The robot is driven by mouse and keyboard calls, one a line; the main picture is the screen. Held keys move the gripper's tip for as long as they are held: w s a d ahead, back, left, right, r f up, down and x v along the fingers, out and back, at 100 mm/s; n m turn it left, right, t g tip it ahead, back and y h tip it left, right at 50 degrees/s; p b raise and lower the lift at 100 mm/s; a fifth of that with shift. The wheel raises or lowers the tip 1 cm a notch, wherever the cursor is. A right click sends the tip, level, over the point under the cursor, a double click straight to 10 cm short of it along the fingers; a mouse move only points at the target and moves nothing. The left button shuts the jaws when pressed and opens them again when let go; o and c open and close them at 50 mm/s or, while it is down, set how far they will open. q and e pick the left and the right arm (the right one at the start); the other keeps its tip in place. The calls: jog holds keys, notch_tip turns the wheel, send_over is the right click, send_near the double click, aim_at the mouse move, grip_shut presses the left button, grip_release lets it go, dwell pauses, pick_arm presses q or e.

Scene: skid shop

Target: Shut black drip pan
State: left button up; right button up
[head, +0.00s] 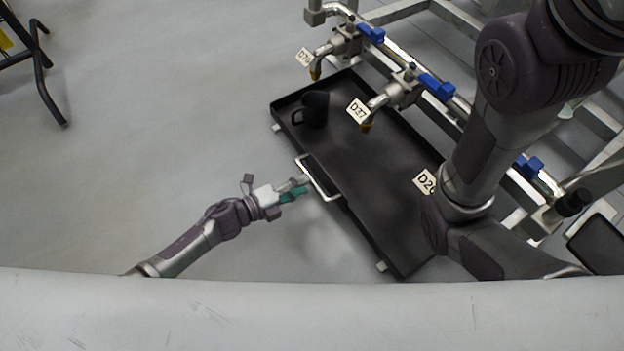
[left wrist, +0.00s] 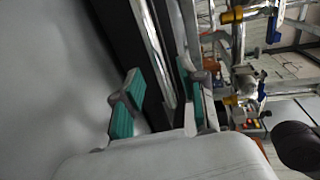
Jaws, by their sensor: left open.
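The black drip pan (head: 365,185) is a long shallow tray under the row of taps, pulled out over the grey floor. Its silver handle (head: 330,198) sticks out from its left long side. My left gripper (head: 302,187) is just left of this handle, with its teal fingers apart. In the left wrist view the gripper (left wrist: 158,95) is open, and a silver bar (left wrist: 156,45) along the black pan edge (left wrist: 125,40) runs ahead between the fingers. I cannot tell whether a finger touches it. My right arm crosses the pan's right end; its gripper is out of sight.
A black mug (head: 315,108) stands in the pan's far left end. Floor left of the pan is clear; a black stand (head: 42,60) is far left.

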pick_arm(q)
jog(key=v, duration=0.7)
jog(key=shift+a, duration=0.15)
jog(key=shift+s+r, duration=0.1)
